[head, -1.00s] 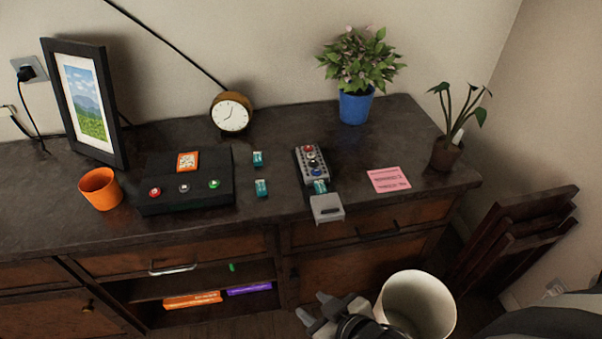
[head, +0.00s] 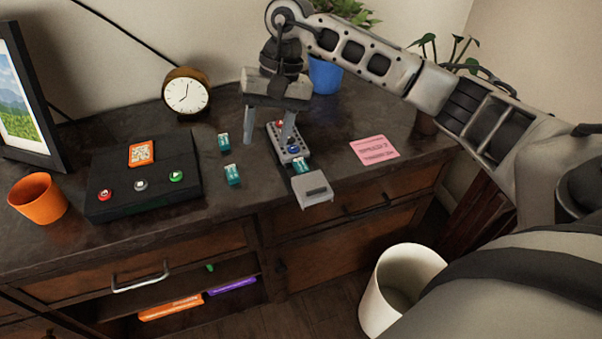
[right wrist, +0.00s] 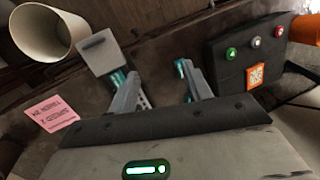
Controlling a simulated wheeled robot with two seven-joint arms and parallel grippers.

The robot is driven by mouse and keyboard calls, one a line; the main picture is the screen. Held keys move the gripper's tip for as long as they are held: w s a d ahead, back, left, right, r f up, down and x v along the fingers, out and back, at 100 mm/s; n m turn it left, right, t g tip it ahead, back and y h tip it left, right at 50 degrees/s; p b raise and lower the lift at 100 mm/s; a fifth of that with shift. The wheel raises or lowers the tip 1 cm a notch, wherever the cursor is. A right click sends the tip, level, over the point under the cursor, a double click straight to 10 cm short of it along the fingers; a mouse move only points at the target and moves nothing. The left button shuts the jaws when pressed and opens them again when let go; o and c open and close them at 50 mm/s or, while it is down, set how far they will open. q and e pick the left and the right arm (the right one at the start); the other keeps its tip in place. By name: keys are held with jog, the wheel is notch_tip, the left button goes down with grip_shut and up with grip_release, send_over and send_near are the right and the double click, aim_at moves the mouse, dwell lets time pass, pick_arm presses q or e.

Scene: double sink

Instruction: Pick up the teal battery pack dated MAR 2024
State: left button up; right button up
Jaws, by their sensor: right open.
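Two teal battery packs lie on the dark counter, a farther one (head: 223,141) and a nearer one (head: 232,174). A third teal pack (head: 300,166) sits at the front end of the grey button device (head: 292,150), by its light grey flap (head: 314,191). Their dates are too small to read. In the right wrist view teal shows beside both fingers (right wrist: 160,88). My left gripper is not in view.
A black box (head: 140,180) with three buttons stands left of the packs, with an orange cup (head: 38,199) beyond it. A clock (head: 187,93) stands behind. A pink note (head: 374,150) lies right of the device. A white bin (head: 400,285) stands on the floor.

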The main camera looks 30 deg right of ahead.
jog(key=w+d+r+n+h, duration=0.1)
jog(key=d+r+h, duration=0.25)
jog(key=d, duration=0.45)
send_over(301, 164)
notch_tip(301, 164, down, 10)
jog(key=shift+w+f, duration=0.1)
jog(key=shift+f+p, duration=0.75)
jog(key=shift+f, duration=2.15)
jog(key=c, duration=1.1)
